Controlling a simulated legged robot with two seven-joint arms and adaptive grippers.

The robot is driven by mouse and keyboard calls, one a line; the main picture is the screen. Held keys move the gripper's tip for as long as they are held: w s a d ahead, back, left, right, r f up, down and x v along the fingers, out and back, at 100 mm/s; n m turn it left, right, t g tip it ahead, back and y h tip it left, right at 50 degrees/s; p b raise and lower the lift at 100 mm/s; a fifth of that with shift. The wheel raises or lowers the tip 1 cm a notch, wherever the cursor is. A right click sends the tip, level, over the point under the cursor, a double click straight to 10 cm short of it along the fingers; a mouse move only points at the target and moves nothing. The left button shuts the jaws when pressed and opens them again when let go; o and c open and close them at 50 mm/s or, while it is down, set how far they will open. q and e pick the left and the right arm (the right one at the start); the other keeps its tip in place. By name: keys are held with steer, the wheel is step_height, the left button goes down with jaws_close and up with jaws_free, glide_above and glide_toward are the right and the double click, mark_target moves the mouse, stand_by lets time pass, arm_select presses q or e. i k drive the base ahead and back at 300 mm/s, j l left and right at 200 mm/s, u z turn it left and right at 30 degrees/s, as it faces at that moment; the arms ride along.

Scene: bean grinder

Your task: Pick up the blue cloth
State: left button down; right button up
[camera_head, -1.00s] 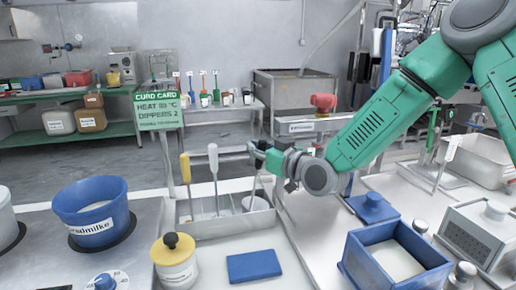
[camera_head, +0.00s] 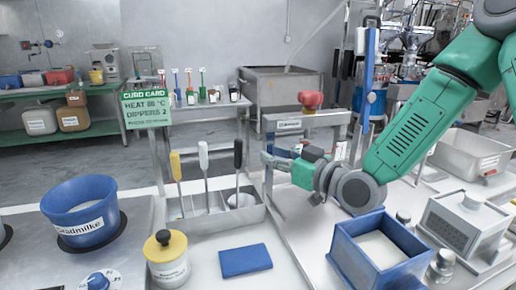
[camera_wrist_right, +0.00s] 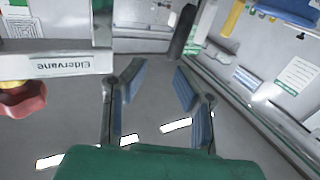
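The blue cloth (camera_head: 245,259) lies flat and folded on the white counter in the head view, at the front centre. My right gripper (camera_head: 268,158) is above and behind the cloth, to the right of the dipper rack, and does not touch the cloth. In the right wrist view its two fingers (camera_wrist_right: 160,88) stand apart with nothing between them. I cannot make out the cloth in the right wrist view. My left gripper is not in view.
A dipper rack (camera_head: 206,224) with several upright handles stands behind the cloth. A yellow-lidded jar (camera_head: 168,262) is left of it, a blue open box (camera_head: 344,262) right. A metal frame with a red knob (camera_head: 311,99) stands behind my right arm. A blue pot (camera_head: 82,205) is far left.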

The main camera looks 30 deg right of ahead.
mark_target(250, 259)
steer(key=k, duration=1)
